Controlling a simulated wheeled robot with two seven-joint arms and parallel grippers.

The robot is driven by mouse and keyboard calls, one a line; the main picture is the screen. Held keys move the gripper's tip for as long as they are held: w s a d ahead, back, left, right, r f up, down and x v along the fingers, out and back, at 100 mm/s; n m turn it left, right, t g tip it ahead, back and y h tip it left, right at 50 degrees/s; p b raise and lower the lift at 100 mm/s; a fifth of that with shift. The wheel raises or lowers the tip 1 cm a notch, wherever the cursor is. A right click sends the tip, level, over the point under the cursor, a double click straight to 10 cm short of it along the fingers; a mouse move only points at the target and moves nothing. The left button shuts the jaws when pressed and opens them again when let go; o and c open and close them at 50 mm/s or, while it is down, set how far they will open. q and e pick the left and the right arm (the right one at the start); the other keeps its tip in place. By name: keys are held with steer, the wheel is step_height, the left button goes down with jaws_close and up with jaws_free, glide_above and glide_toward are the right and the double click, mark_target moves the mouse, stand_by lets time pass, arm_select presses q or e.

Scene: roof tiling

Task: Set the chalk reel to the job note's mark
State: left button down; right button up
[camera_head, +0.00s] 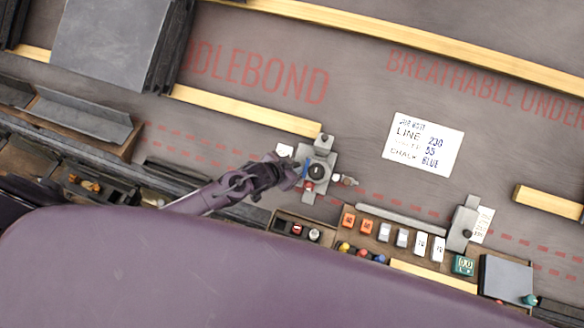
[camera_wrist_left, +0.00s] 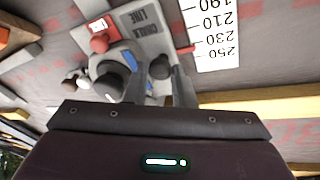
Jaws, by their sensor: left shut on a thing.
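The chalk reel (camera_head: 318,172) is a grey device with a dark round centre and a red part, on the roof in the middle of the head view. In the left wrist view the reel (camera_wrist_left: 152,36) bears the words CHALK LINE. Beside it a white scale (camera_wrist_left: 213,36) reads 190 to 250, and a red pointer (camera_wrist_left: 185,49) lies near 230 to 250; its exact mark is hard to read. The job note (camera_head: 423,145) reads LINE 230, a blurred line with 55, and CHALK BLUE.
Right of the reel, a tray (camera_head: 420,267) holds orange, grey and white blocks. A grey stand (camera_head: 463,223) with a white card is at its far end. Wooden battens (camera_head: 245,109) cross the roof. The membrane around the note is clear.

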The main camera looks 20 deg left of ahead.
arm_select(q)
steer(key=c, duration=1.2)
jaws_free()
steer(key=shift+c, duration=0.2)
steer(key=p+v, duration=0.1)
steer(key=v, duration=0.6)
steer(key=shift+s+a+r, duration=0.15)
steer(key=shift+s+r, duration=0.1)
